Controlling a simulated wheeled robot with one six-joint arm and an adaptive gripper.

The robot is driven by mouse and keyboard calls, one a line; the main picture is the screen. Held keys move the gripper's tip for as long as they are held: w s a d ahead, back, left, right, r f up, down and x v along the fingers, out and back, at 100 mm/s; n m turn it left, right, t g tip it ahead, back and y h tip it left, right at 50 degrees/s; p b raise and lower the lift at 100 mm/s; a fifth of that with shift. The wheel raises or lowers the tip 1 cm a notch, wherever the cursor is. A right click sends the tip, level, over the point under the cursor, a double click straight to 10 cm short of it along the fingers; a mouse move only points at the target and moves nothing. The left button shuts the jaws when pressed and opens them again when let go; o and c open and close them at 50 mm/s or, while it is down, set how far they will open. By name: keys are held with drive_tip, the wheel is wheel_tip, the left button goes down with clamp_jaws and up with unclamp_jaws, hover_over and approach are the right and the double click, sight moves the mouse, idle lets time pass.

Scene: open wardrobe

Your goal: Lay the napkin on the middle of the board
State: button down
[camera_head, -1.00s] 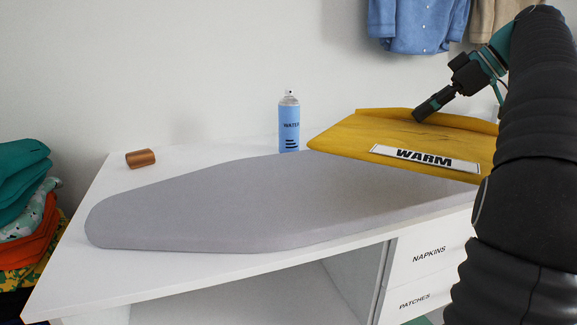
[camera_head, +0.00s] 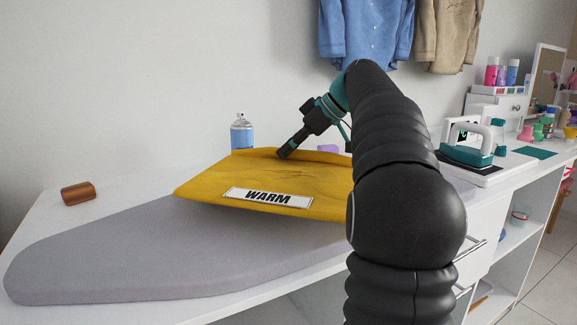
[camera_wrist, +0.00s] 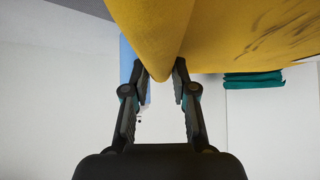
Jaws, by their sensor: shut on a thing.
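The yellow napkin (camera_head: 290,178), with a white label reading WARM, is spread out over the right part of the grey ironing board (camera_head: 130,255). My gripper (camera_head: 284,154) is shut on the napkin's far edge. In the wrist view, a fold of the napkin (camera_wrist: 155,40) comes down between the two fingertips of my gripper (camera_wrist: 160,76). The napkin's near edge seems to hang just above the board; I cannot tell whether it touches. My arm hides the napkin's right end and the board's right end.
A blue spray bottle (camera_head: 242,132) stands behind the napkin. A brown wooden roll (camera_head: 78,193) lies on the white table at the left. A teal iron (camera_head: 468,150) rests on its stand at the right. Shirts (camera_head: 366,30) hang on the wall.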

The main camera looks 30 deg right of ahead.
sight(293, 159)
drive_tip(key=shift+a+f+b, duration=0.1)
drive_tip(key=shift+f+b, duration=0.25)
drive_tip(key=shift+f, duration=1.7)
drive_tip(key=shift+f, duration=0.15)
drive_tip(key=c, duration=0.9)
unclamp_jaws()
drive_tip(key=shift+c, duration=0.2)
drive_tip(key=shift+r, duration=0.2)
drive_tip(key=p+v, duration=0.1)
drive_tip(key=v, duration=1.1)
